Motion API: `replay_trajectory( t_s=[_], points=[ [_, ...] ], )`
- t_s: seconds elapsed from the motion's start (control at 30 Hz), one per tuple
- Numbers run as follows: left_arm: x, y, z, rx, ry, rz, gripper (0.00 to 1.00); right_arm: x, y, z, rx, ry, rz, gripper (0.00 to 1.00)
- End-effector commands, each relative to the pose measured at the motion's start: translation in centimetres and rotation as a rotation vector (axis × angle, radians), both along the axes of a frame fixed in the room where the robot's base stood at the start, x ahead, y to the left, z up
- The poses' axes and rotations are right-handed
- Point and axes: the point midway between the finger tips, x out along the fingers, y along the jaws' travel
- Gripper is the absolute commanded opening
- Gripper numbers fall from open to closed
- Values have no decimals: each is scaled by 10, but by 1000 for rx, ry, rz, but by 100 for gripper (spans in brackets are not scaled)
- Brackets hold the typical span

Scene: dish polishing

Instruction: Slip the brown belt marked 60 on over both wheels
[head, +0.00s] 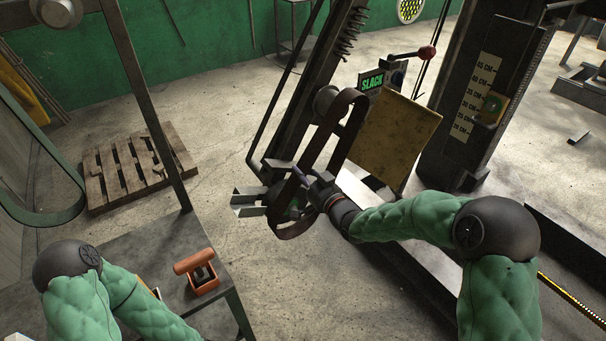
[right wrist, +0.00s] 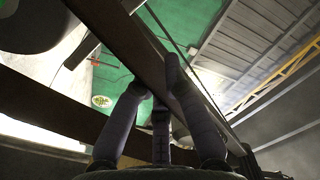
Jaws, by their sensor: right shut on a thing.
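The brown belt (head: 345,126) is a long narrow loop, tilted along the machine's slanted arm. Its upper end is beside the upper wheel (head: 325,101); I cannot tell whether it is seated over it. Its lower end hangs around the area of my right gripper (head: 293,190), which is shut on the belt. In the right wrist view the belt (right wrist: 137,38) runs diagonally at the fingers (right wrist: 160,100). The lower wheel is mostly hidden behind the gripper and belt, and the 60 mark is not readable. My left arm is at the lower left, its gripper out of frame.
A green SLACK sign (head: 371,83) and a red-knobbed lever (head: 426,53) are behind the belt, beside a yellowish plate (head: 394,139). A dark table (head: 150,250) with an orange-handled object (head: 197,272) is at left. A pallet (head: 135,168) lies on the floor.

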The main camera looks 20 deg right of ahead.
Motion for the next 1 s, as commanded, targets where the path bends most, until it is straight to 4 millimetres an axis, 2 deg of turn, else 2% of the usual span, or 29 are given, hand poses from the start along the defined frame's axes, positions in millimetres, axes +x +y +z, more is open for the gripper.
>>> replay_trajectory(
  t_s=[1.0],
  points=[
    [0, 0, -7, 0, 0, 0, 40, 21, 7, 1, 0, -2, 0, 0]
  ],
)
